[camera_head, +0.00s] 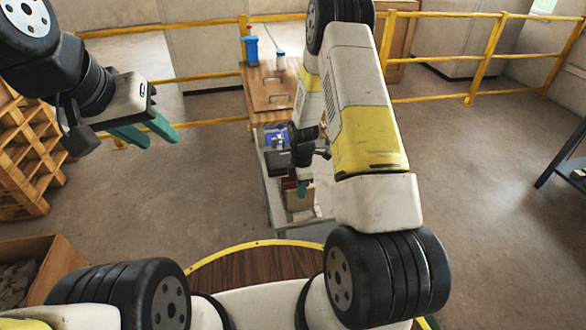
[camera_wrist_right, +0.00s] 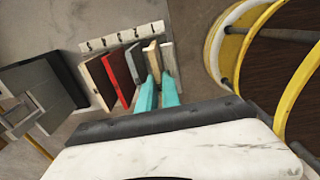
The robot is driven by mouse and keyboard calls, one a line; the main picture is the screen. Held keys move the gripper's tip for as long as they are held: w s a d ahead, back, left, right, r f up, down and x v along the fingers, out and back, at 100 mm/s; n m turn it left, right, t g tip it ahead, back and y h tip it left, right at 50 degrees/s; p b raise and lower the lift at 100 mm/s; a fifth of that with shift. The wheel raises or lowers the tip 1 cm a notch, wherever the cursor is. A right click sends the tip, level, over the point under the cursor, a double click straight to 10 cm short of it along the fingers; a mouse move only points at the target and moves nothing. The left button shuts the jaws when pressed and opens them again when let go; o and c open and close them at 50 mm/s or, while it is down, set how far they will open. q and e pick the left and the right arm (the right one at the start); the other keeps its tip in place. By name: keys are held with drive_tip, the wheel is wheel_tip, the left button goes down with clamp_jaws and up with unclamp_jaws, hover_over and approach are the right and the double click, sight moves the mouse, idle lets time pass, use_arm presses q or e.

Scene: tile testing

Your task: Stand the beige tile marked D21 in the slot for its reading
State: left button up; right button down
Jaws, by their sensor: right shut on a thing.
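Several tiles stand side by side in the right wrist view: a tan one (camera_wrist_right: 98,82), a red one (camera_wrist_right: 117,72), a grey one (camera_wrist_right: 137,67), a beige one (camera_wrist_right: 152,58) and a grey-white one (camera_wrist_right: 169,56). My right gripper (camera_wrist_right: 160,82) is shut on the beige tile, whose lower part lies between the teal fingers. No D21 mark is legible. A white strip (camera_wrist_right: 123,36) with dark characters runs behind the tiles; the slots are mostly hidden. In the head view my right gripper (camera_head: 302,188) is low over the bench (camera_head: 276,212). My left gripper (camera_head: 161,135) is open and empty, away to the left.
A wooden cabinet top (camera_head: 268,92) with blue containers (camera_head: 252,46) stands behind the bench. A blue item (camera_head: 275,136) lies near its far end. Yellow railings (camera_head: 205,78) surround the area. A wooden rack (camera_head: 32,150) and a box of rubble (camera_head: 45,262) are at left.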

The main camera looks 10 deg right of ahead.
drive_tip(key=shift+f, duration=0.15)
drive_tip(key=shift+f, duration=1.45)
drive_tip(key=c, duration=1.5)
unclamp_jaws()
